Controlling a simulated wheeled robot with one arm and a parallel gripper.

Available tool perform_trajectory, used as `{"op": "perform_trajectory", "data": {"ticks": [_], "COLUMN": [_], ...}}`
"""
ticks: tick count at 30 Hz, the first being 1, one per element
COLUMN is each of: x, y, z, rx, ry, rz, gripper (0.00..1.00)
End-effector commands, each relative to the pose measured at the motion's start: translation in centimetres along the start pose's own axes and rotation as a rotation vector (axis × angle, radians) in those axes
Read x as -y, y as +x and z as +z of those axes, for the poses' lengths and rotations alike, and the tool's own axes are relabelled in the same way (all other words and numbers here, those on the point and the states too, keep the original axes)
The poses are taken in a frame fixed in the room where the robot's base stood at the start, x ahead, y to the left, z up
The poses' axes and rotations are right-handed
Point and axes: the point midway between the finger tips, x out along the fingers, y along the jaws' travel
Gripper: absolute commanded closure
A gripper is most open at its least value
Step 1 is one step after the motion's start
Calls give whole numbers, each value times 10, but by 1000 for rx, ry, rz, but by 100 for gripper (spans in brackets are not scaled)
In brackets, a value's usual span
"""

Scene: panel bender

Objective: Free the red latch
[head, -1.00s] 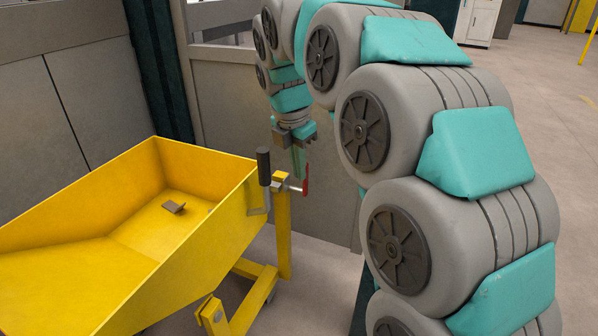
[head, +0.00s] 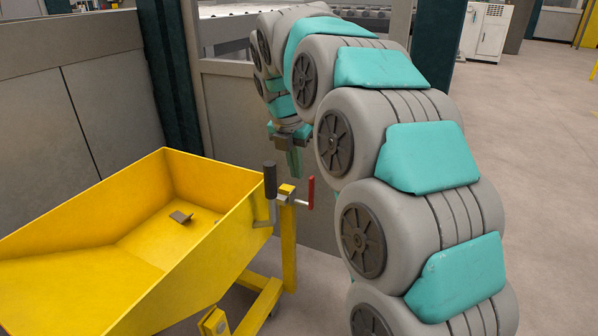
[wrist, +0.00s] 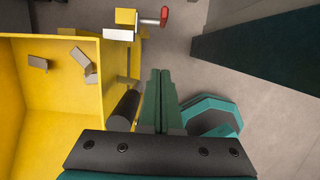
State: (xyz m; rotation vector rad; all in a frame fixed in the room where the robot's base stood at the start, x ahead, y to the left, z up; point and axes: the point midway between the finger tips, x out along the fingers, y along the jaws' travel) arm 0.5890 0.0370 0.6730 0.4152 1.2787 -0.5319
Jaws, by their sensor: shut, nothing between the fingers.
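The red latch (head: 311,192) stands upright at the end of a metal pin on top of the yellow post beside the tipping bin. In the wrist view the red latch (wrist: 164,17) is at the top, beyond the fingertips. My gripper (head: 295,162) points down behind and above the latch, its fingers together and empty. The fingers (wrist: 160,72) also show closed in the wrist view, with a gap of floor between them and the latch. The yellow bin (head: 215,243) has a black-gripped handle (head: 270,180) on its near right edge, close to the latch.
A dark green column (wrist: 250,42) is at right in the wrist view. Grey panels (head: 105,100) stand behind the bin. Floor is open at the right.

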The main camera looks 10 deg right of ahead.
Motion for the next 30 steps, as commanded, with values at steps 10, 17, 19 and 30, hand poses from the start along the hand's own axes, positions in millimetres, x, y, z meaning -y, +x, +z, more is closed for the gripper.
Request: {"op": "perform_trajectory", "data": {"ticks": [10, 17, 19, 30], "x": [1, 1, 0, 0], "y": [54, 82, 91, 97], "z": [-2, -1, -1, 35], "rx": [-5, -3, -2, 1], "ry": [0, 1, 0, 1], "rz": [-5, -3, -2, 2], "gripper": [100, 100, 100, 100]}}
